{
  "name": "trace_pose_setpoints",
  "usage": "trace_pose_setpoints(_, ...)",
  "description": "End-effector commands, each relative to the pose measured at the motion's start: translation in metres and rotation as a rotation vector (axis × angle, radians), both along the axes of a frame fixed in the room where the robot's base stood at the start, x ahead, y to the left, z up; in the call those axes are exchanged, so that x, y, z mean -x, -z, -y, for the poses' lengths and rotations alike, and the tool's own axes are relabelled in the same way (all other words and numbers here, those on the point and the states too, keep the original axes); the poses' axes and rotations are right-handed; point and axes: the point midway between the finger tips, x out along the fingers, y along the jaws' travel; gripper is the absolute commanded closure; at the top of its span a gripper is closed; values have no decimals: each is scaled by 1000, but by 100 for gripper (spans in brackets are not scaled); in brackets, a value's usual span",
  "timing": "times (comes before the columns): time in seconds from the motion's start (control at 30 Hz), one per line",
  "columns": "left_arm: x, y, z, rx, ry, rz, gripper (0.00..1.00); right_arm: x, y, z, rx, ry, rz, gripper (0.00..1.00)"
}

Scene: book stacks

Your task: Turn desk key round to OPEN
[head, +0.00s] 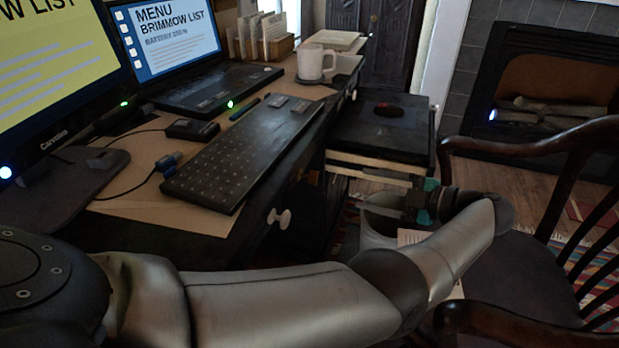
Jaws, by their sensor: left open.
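No key that I can clearly make out shows on the dark desk (245,228). A small pale knob (279,217) sits on the desk's front; I cannot tell whether it is a key or a handle. No OPEN mark is readable. My left arm reaches across the bottom, and my left gripper (376,194) is open, its fingers pointing left. The gripper is to the right of the desk front, apart from the pale knob and in front of a grey bin. My right gripper is out of view.
A black keyboard (240,155), a laptop (218,90) and a white mug (315,62) are on the desk. A dark cabinet (405,145) stands beside it, with a grey bin (374,230) in front. A wooden chair (510,272) crowds my arm on the right.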

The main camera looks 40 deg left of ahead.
Motion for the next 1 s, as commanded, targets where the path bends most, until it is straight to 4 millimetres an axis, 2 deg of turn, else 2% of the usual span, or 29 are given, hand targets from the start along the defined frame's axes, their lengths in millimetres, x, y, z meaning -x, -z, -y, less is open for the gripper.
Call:
trace_pose_setpoints(0.17, 2, 6, -24, -4, -6, -1, 30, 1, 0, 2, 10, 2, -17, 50)
trace_pose_setpoints(0.4, 1, 20, -74, -5, -4, 2, 30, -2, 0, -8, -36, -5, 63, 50)
trace_pose_setpoints(0.8, 1, 32, -122, -5, -2, 3, 30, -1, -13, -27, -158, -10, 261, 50)
trace_pose_setpoints(1.0, 0, 35, -137, -4, -2, 1, 30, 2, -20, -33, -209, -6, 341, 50)
